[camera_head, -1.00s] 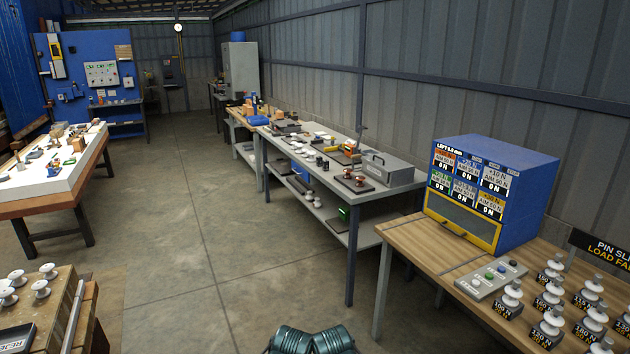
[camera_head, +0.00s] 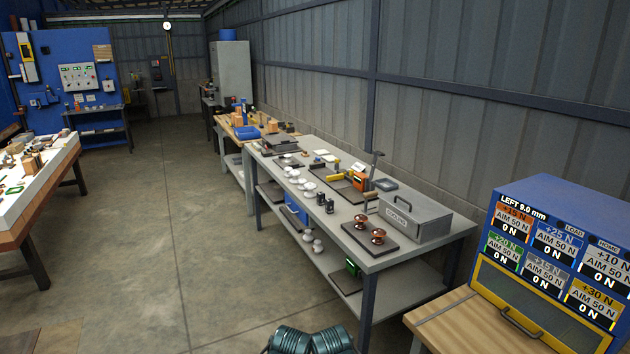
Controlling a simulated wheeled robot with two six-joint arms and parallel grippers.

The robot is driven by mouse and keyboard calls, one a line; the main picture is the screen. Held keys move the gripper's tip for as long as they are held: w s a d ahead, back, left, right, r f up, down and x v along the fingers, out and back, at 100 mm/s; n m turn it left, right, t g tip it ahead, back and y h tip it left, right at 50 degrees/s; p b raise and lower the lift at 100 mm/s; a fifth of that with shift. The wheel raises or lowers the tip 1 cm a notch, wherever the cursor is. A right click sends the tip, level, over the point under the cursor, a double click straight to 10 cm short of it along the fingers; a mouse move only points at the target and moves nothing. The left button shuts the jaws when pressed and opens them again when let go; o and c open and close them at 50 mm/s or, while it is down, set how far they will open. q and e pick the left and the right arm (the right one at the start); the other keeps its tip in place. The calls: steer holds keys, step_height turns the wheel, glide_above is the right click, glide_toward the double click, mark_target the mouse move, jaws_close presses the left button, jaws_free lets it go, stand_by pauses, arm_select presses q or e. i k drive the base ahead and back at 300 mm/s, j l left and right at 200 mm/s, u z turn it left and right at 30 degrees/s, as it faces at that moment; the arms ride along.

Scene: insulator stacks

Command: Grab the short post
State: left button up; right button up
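I cannot pick out for certain which thing is the short post. On the grey bench (camera_head: 325,212), two small dark upright pieces (camera_head: 325,203) stand near the front edge, too small to identify. To their right, two brown-and-white insulators (camera_head: 369,229) stand on a dark plate. A row of white discs or insulators (camera_head: 300,180) sits to their left, and more white pieces (camera_head: 313,242) stand on the lower shelf. Neither of my grippers shows. Only two ribbed grey-green parts of mine appear at the bottom centre.
A grey box marked COOLING (camera_head: 414,217) sits at the bench's right end. A blue cabinet with load readouts (camera_head: 560,255) stands on a wooden table (camera_head: 462,325) at the right. A white-topped table (camera_head: 45,183) is at the left. The concrete floor (camera_head: 165,240) between is clear.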

mark_target(329, 203)
steer(key=i+z, duration=0.15)
steer(key=i, duration=0.25)
steer(key=i+j+z, duration=0.15)
steer(key=i+j, duration=0.2)
steer(key=i+j+z, duration=0.15)
steer(key=i+j, duration=0.25)
steer(key=i+j+z, duration=0.15)
steer(key=i+j, duration=0.25)
steer(key=i+j+z, duration=0.2)
steer(key=i+j, duration=0.25)
steer(key=i+j+z, duration=0.15)
steer(key=i+j, duration=0.2)
steer(key=j, duration=0.25)
